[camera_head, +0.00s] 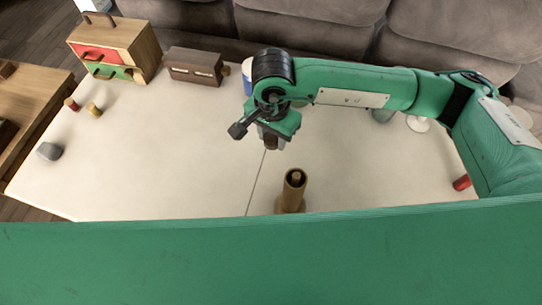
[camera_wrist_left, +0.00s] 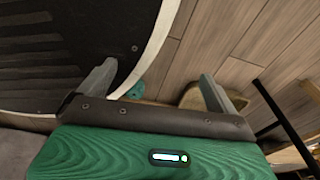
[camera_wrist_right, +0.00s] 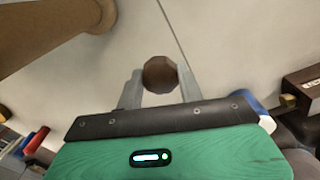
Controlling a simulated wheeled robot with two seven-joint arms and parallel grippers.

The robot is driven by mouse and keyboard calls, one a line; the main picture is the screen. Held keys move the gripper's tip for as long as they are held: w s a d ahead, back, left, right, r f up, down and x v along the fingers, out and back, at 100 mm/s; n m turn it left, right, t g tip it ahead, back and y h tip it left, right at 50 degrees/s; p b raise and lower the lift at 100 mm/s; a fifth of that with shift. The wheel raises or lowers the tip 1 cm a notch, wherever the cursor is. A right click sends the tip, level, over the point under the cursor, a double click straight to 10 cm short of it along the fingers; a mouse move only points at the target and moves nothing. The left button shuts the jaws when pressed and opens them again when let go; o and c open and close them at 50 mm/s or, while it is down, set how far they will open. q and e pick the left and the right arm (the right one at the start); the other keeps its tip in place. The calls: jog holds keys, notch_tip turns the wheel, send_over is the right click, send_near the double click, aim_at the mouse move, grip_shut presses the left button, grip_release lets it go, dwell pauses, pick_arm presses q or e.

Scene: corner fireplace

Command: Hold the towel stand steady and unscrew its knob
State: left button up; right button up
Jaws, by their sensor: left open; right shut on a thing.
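The towel stand (camera_head: 291,190) is a tan wooden post with a small peg showing at its top. It stands upright near the table's front edge, and its foot is partly hidden by a green band. In the right wrist view the stand (camera_wrist_right: 45,32) shows at upper left. My right gripper (camera_head: 273,138) is behind the stand, apart from it, shut on the dark brown faceted knob (camera_wrist_right: 160,75). The knob is off the stand. My left gripper (camera_wrist_left: 158,73) is open and empty, with floor beyond it, away from the stand.
A cabinet (camera_head: 118,47) with red and green drawers and a brown box (camera_head: 194,66) stand at the back left. Small pegs (camera_head: 94,109) and a grey block (camera_head: 49,151) lie at left. A red cylinder (camera_head: 461,183) lies at right. The table's left middle (camera_head: 175,150) is clear.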

send_over(272, 166)
notch_tip(272, 166, down, 7)
jog(key=shift+f+p, duration=0.2)
jog(key=shift+p, duration=0.2)
jog(key=shift+f, duration=0.55)
notch_tip(272, 166, down, 3)
jog(key=shift+f+p, duration=0.2)
jog(key=shift+p, duration=0.15)
jog(key=shift+f, duration=0.25)
pick_arm(q)
jog(key=s, duration=0.2)
jog(key=shift+s+d+r, duration=0.1)
jog(key=shift+s, duration=0.2)
jog(key=shift+f, duration=0.2)
pick_arm(e)
jog(key=shift+f, duration=0.15)
jog(key=o, duration=1.1)
pick_arm(q)
jog(key=shift+w+a+r, duration=0.15)
jog(key=shift+w, duration=0.2)
jog(key=shift+w+a+r, duration=0.1)
jog(key=shift+w, duration=0.25)
